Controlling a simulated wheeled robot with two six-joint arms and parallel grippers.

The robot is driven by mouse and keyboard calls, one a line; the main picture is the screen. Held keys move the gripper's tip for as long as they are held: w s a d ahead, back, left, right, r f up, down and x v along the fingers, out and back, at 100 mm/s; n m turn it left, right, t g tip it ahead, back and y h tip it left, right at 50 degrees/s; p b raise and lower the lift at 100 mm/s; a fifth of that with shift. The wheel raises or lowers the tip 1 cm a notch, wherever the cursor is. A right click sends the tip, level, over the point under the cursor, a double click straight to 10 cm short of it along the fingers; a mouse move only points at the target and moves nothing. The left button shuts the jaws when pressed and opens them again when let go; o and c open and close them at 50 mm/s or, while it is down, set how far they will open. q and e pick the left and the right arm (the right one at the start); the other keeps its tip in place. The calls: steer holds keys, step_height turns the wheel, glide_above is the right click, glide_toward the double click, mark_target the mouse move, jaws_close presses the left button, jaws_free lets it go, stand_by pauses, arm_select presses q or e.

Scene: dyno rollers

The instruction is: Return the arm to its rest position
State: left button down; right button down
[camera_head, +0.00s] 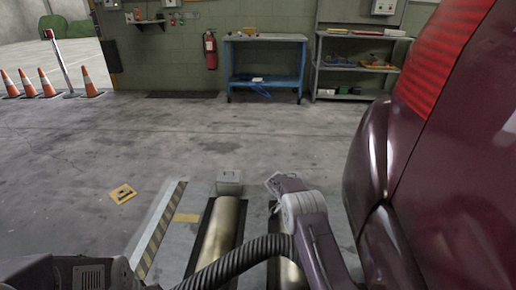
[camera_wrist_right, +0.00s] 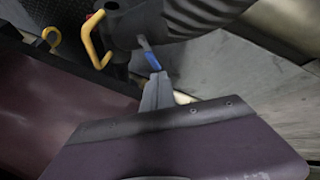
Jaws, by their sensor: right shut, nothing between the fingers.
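My right arm (camera_head: 303,215) reaches over the floor rollers beside the car in the head view; its fingers cannot be made out there. In the right wrist view my right gripper (camera_wrist_right: 157,88) is shut and empty. Its narrow grey fingers point toward a dark fitting (camera_wrist_right: 135,25) with a yellow handle (camera_wrist_right: 92,38) and a small blue-tipped lever (camera_wrist_right: 150,55). I cannot tell whether the fingertips touch the lever. A black ribbed hose (camera_head: 240,262) passes by my right arm. Part of my left arm shows at the lower left; its gripper is out of view.
The dark red car (camera_head: 465,150) stands close on the right. Metal rollers (camera_head: 218,235) lie in the floor below. A blue workbench (camera_head: 265,62), grey shelves (camera_head: 348,65) and traffic cones (camera_head: 46,82) stand at the back. The floor between is mostly clear.

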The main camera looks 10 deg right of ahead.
step_height(320, 180, up, 12)
steer(key=w+a+t+p, duration=0.2)
steer(key=s+a+r+n+y+p, duration=0.1)
steer(key=s+a+r+p, duration=0.1)
steer(key=s+a+r, duration=0.3)
steer(key=s+a+f+n+t+y, duration=0.1)
steer(key=s+a+n+y, duration=0.1)
steer(key=s+a+n, duration=0.3)
steer(key=s+a+f+n+t+y+p, duration=0.1)
steer(key=s+n+y, duration=0.15)
steer(key=s, duration=0.45)
steer(key=s+a+f+n+t+y, duration=0.1)
steer(key=s+a+f+n, duration=0.1)
steer(key=s+a+n, duration=0.4)
step_height(320, 180, up, 39)
steer(key=d+p, duration=0.2)
steer(key=p, duration=3.6)
steer(key=shift+w+n, duration=0.35)
steer(key=shift+w, duration=0.1)
